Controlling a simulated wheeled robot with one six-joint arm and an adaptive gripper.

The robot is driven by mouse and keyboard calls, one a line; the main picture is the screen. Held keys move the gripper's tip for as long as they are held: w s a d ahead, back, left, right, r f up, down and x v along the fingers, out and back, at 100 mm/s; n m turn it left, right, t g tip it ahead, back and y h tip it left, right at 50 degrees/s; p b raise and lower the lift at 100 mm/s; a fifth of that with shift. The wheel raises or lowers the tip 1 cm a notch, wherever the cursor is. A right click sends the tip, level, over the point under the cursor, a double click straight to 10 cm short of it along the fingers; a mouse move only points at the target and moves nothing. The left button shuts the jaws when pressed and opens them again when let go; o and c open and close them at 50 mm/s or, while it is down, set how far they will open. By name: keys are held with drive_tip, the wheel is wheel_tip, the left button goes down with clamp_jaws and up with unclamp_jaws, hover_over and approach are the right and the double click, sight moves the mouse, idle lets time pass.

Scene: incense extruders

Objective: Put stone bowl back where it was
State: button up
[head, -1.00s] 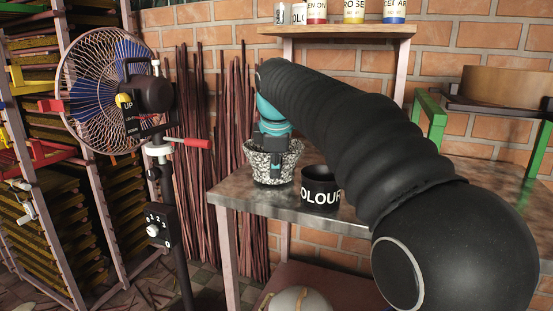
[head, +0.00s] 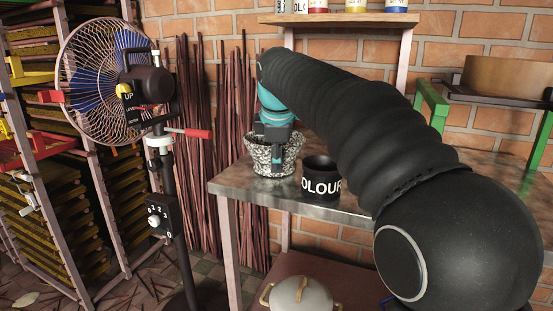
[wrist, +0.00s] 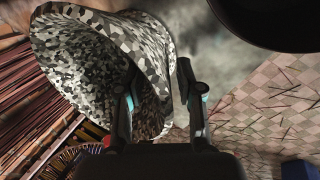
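The stone bowl (head: 259,154), speckled black and white, stands upright near the left end of the metal table (head: 240,187). My gripper (head: 277,150) reaches down over its rim. In the wrist view the bowl (wrist: 75,50) fills the upper left, and my gripper (wrist: 157,72) straddles its wall. One finger lies over the bowl's hollow and the other is outside. The fingers are apart, with a narrow gap showing between the outer finger and the wall. Contact at the inner finger is hard to see.
A black cup marked "COLOUR" (head: 321,178) stands close on the bowl's right. A fan (head: 110,85) on a pole with a control box (head: 162,215) is at left. Sticks (head: 205,130) lean behind the table. A shelf (head: 340,19) with jars is above; a lidded pot (head: 300,295) is below.

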drive_tip(key=p+v, duration=0.2)
drive_tip(key=v, duration=0.9)
drive_tip(key=shift+s+r, duration=0.15)
drive_tip(key=shift+r, duration=0.2)
drive_tip(key=s+d+f+m, duration=0.8)
drive_tip(key=s+d+m, duration=0.1)
drive_tip(key=s+d, duration=0.35)
drive_tip(key=s+d+f+m, duration=0.3)
drive_tip(key=s+f+m, duration=0.1)
drive_tip(key=s+f, duration=0.3)
drive_tip(key=s+d+f+m+t, duration=0.1)
drive_tip(key=s+d+f+m, duration=0.2)
drive_tip(key=s+f+m, duration=0.2)
drive_tip(key=s+f, duration=0.3)
drive_tip(key=f, duration=0.2)
drive_tip(key=shift+s+f+m, duration=0.15)
drive_tip(key=shift+f+m, duration=0.15)
drive_tip(key=shift+f, duration=0.05)
